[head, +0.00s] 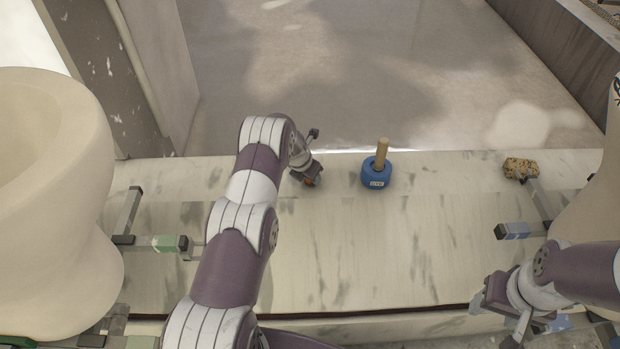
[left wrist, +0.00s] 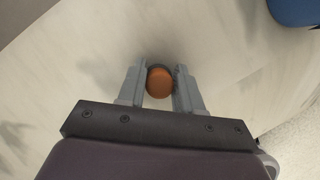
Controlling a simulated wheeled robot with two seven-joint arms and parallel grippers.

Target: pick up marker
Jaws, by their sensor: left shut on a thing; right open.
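The marker (left wrist: 160,82) shows in the left wrist view as a round orange end between the two grey fingers of my left gripper (left wrist: 160,90). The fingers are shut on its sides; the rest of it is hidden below. In the head view my left gripper (head: 308,178) is over the pale table, left of a blue round object, and a small orange bit of the marker (head: 310,183) shows at its tip. My right gripper (head: 520,333) is open at the lower right, away from the marker.
A blue round object (head: 376,179) with a wooden stick stands right of my left gripper; its edge shows in the left wrist view (left wrist: 294,10). A speckled sponge-like block (head: 520,168) and clamps lie right. Large cream vessels flank the table (head: 400,250), whose middle is clear.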

